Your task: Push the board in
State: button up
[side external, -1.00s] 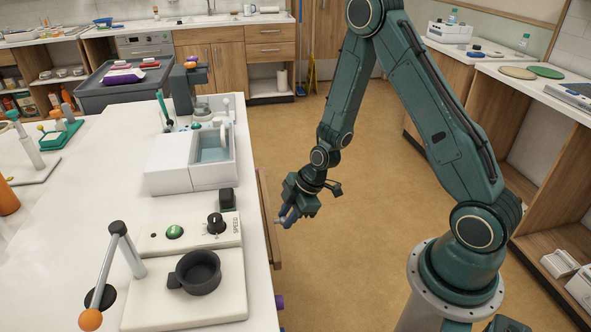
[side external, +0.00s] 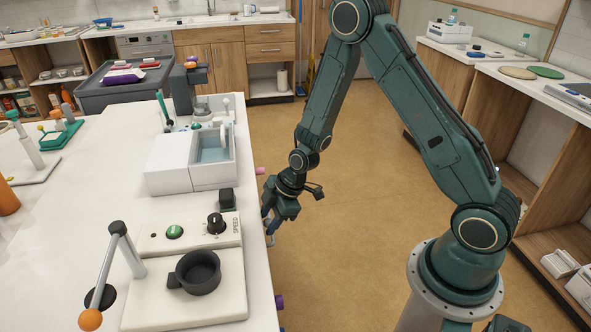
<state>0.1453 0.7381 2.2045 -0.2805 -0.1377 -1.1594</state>
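My gripper (side external: 268,226) is at the right edge of the white worktop (side external: 258,285), pointing down and to the left. Its fingertips are at or very near the edge; I cannot tell whether they touch anything. Whether the fingers are open or shut is too small to make out. The wooden board does not show beyond the worktop edge now. A small pale, loop-like part (side external: 270,240) shows just below the fingers; I cannot tell what it belongs to.
A pink knob (side external: 260,171) and a purple knob (side external: 279,302) stick out from the worktop's right side. A white basin unit (side external: 165,165), a speed-control box (side external: 160,240) and a black cup (side external: 197,272) stand on top. The floor to the right is clear.

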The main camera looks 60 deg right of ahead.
jog(key=shift+d+r, duration=0.1)
jog(key=shift+d, duration=0.05)
jog(key=v, duration=1.3)
jog(key=shift+r, duration=0.25)
dwell(0.4)
jog(key=shift+s, duration=0.2)
jog(key=s+a+r+m+t+h, duration=0.1)
jog(key=s+a+r+m+h, duration=0.1)
jog(key=s+r+m, duration=0.9)
jog(key=shift+s+r+m+h, duration=0.3)
jog(key=shift+s+r+m, duration=0.1)
jog(key=shift+s+r, duration=3.8)
jog(key=shift+s+a+f, duration=0.1)
jog(key=shift+s+f, duration=0.25)
